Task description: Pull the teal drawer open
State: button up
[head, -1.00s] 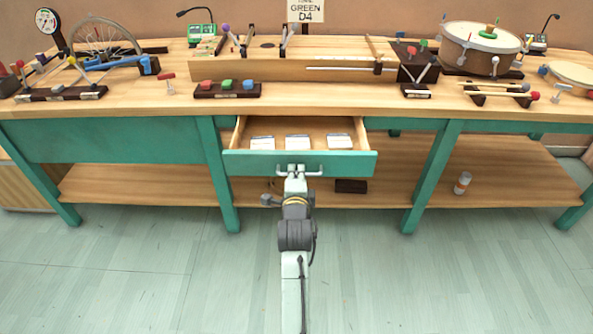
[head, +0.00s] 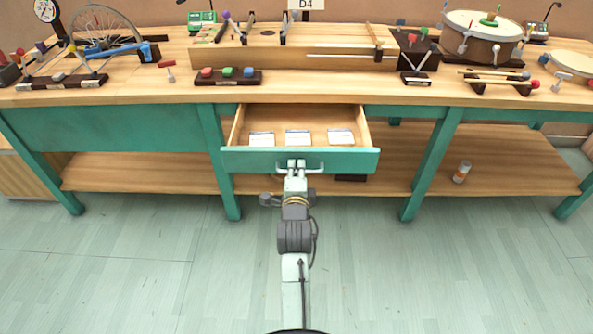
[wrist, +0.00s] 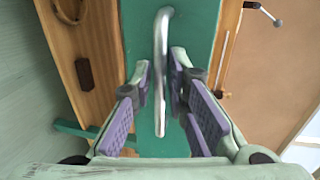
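The teal drawer (head: 345,161) stands well open below the tabletop, with three white labelled cards (head: 298,137) in its wooden inside. A pale metal bow handle (head: 316,167) is on its front. My gripper (head: 296,165) is at the handle. In the wrist view the handle bar (wrist: 160,70) runs between the purple finger pads of my gripper (wrist: 161,72), one on each side. The teal drawer front (wrist: 200,20) is right behind the fingertips.
The teal-legged workbench (head: 120,97) carries several instruments, among them a drum (head: 480,40) and a bicycle wheel (head: 105,30). Its lower shelf (head: 500,170) holds an orange-and-white bottle (head: 461,172). The floor (head: 150,270) in front is clear.

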jog(key=v, duration=0.7)
jog(key=shift+s, duration=0.3)
dwell(0.3)
